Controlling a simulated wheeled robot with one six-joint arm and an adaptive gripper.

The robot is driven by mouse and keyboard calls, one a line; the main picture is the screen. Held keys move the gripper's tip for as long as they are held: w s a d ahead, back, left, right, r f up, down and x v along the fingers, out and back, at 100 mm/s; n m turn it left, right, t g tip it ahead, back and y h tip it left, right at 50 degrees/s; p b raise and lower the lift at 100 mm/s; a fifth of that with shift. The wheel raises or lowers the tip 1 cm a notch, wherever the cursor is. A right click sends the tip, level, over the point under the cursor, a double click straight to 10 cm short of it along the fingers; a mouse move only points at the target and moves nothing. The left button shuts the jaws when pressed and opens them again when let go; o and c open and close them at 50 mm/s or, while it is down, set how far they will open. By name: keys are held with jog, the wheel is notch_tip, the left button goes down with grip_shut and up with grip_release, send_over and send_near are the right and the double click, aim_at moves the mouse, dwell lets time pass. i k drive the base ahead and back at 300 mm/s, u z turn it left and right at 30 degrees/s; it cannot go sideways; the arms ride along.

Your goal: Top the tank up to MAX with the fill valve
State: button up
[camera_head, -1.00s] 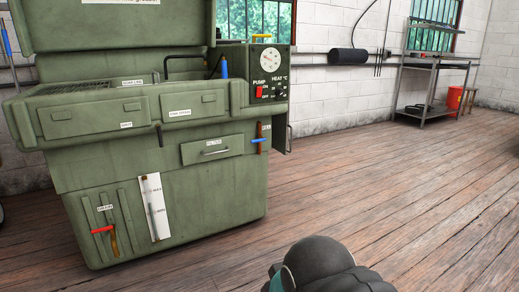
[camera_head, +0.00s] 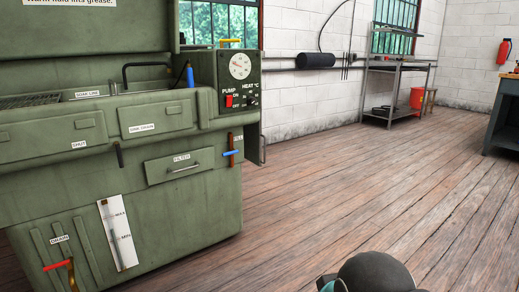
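The green parts-washer tank (camera_head: 190,210) stands on the left. The fill valve (camera_head: 232,153) is on its right side, a brown upright pipe with a blue handle lying roughly level; its label is partly hidden. A white level gauge (camera_head: 106,218) with MAX above a lower mark is on the tank front. The fluid level in it is too small to read. A drain valve with a red handle (camera_head: 57,266) is at lower left. My gripper is not in view; only a dark rounded part of my arm shows at the bottom.
Open wooden floor (camera_head: 330,190) lies to the right of the tank. A dark green bench (camera_head: 503,120) is at the right edge, near a red fire extinguisher (camera_head: 503,51).

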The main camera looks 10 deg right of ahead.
aim_at(234, 151)
jog(key=z, duration=0.05)
jog(key=i, duration=0.95)
jog(key=u, duration=0.35)
